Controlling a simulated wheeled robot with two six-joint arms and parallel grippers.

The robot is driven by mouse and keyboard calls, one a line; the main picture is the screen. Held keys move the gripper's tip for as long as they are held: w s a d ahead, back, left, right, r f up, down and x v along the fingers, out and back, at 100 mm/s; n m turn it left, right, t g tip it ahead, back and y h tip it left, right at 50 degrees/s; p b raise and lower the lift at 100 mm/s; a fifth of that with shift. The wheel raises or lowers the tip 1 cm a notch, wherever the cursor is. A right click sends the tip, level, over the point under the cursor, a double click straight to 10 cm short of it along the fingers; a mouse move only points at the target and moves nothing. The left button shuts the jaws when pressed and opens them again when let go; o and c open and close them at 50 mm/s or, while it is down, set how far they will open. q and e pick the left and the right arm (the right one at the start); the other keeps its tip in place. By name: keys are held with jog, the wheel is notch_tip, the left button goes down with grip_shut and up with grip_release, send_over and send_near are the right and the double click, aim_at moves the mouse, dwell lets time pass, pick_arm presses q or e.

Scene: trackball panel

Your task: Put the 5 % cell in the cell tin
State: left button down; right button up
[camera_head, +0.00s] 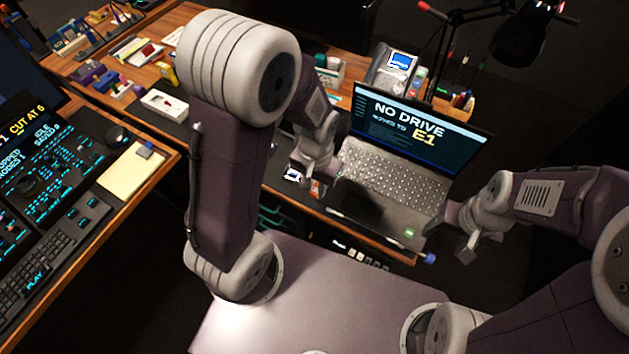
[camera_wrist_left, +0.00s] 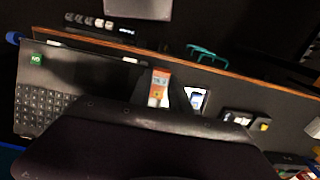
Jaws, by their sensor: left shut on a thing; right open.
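My left gripper (camera_head: 312,182) is low over the front of the wooden desk, left of the laptop. It is shut on a small orange-and-white piece (camera_wrist_left: 158,88), which looks like a cell; its charge marking is too small to read. The same piece shows as a red-orange patch in the head view (camera_head: 316,188). Beside it lies a small item with a lit face (camera_head: 293,175), also in the left wrist view (camera_wrist_left: 197,98). I cannot clearly pick out the cell tin. My right gripper (camera_head: 478,246) is open and empty, in front of the laptop's right side.
The open laptop (camera_head: 395,182) stands right of my left gripper. A white tray (camera_head: 164,104) and several small items crowd the desk's left part. A lamp (camera_head: 520,38) hangs at the back right. A console (camera_head: 45,185) and yellow notepad (camera_head: 131,171) are at left.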

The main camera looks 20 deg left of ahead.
pick_arm(q)
jog(key=shift+s+d, duration=0.25)
jog(key=shift+d, duration=0.1)
jog(key=w+a+f, duration=0.2)
jog(key=w, duration=0.1)
jog(key=w+a+f, duration=0.2)
jog(key=w, duration=0.1)
jog(key=w+a+f, duration=0.2)
jog(key=w+f, duration=0.1)
jog(key=w, duration=0.1)
jog(key=shift+f, duration=2.1)
jog(key=shift+f+b, duration=0.15)
jog(key=shift+b, duration=0.2)
jog(key=c, duration=1.2)
grip_release()
